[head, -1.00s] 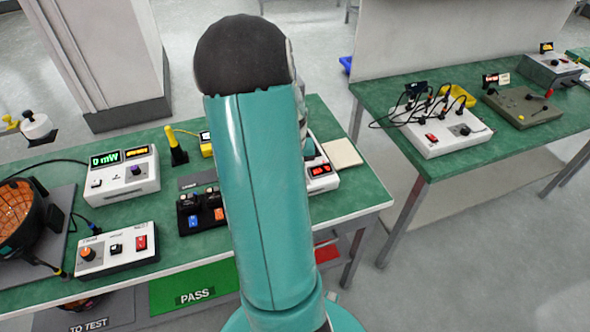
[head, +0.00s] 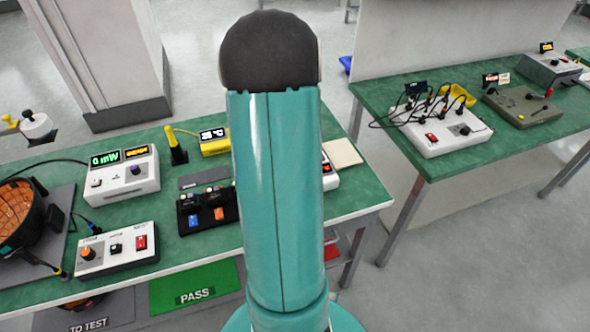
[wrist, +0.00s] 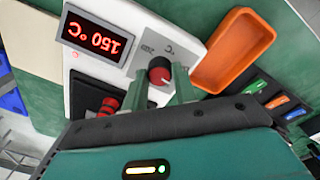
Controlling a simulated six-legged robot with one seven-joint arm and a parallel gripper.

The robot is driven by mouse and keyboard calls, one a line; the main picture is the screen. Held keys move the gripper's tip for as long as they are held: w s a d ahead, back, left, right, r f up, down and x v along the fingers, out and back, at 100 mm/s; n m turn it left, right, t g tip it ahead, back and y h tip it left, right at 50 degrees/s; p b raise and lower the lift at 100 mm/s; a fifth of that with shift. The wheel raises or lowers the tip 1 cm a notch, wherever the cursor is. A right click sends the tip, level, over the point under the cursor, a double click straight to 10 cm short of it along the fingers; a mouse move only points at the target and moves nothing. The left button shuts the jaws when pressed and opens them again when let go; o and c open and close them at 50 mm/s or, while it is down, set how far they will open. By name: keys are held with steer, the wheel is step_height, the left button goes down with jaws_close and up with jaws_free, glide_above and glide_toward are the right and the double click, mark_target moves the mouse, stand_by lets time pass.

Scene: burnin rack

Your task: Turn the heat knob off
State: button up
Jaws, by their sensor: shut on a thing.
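The heat knob (wrist: 159,70), dark with a red cap, stands on the white face of a heater unit (wrist: 140,20) in the wrist view. Its red display (wrist: 92,38) appears upside down and reads 150 °C. My gripper (wrist: 160,82) has its two green fingers on either side of the knob, shut on it. Some scale marks lie beside the knob; its pointer is too small to read surely. In the head view my arm hides the gripper and most of the unit; only its right edge (head: 330,178) shows.
An orange tray (wrist: 225,50) lies close beside the unit in the wrist view. A black panel with a red part (wrist: 108,104) is near the left finger. In the head view a yellow meter (head: 214,142) and a black switch block (head: 205,210) stand left of my arm.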

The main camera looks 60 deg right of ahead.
steer(key=n, duration=0.4)
steer(key=shift+n, duration=1.8)
steer(key=o, duration=1)
steer(key=r, duration=1.3)
steer(key=shift+s+a+r, duration=0.2)
steer(key=shift+a+r, duration=0.05)
steer(key=shift+r, duration=0.15)
